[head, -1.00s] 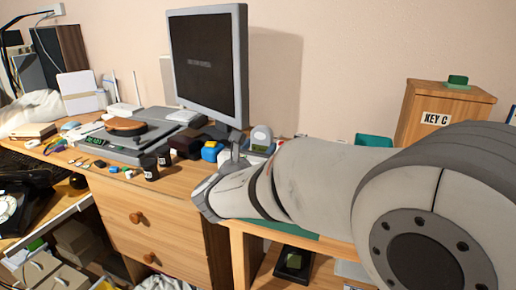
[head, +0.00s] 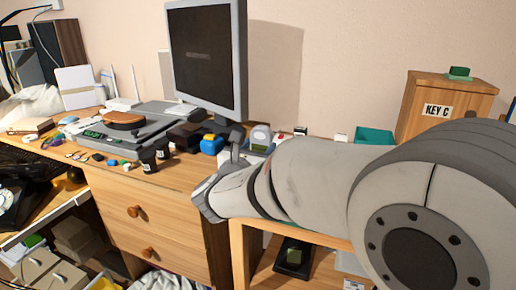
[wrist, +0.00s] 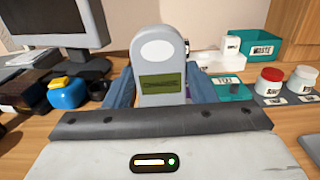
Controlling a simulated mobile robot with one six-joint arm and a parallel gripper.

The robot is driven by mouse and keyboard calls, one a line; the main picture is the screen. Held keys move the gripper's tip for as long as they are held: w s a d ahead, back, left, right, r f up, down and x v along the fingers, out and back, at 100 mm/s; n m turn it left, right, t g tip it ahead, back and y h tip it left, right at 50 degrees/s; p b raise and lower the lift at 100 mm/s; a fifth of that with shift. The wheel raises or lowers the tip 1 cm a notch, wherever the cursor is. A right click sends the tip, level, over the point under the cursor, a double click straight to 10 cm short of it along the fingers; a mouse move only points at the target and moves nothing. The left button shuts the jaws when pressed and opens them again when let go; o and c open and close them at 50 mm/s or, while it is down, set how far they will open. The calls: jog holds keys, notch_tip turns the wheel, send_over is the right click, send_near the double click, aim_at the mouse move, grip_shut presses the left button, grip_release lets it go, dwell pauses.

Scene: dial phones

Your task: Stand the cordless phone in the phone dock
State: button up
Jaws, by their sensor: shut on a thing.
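The cordless phone (wrist: 160,106) is a grey upright handset with a white oval at its top and a dark green screen on its face. My gripper (wrist: 161,84) is shut on it, with a blue-grey finger at each side. In the head view the phone's top (head: 261,134) shows just past the end of my arm, which hides its lower part. The phone's lower end is also hidden by my wrist in the wrist view. I cannot make out the phone dock for sure in either view.
Left of the phone are a blue and yellow object (wrist: 67,93) and a monitor (wrist: 63,20). To the right are a teal WASTE bin (wrist: 257,54), a white box (wrist: 231,47) and a red-lidded jar (wrist: 272,80). A wooden KEY C box (head: 440,105) stands farther right.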

jog(key=shift+f, duration=0.15)
jog(key=o, duration=1.2)
jog(key=shift+c, duration=0.2)
jog(key=shift+s+a, duration=0.1)
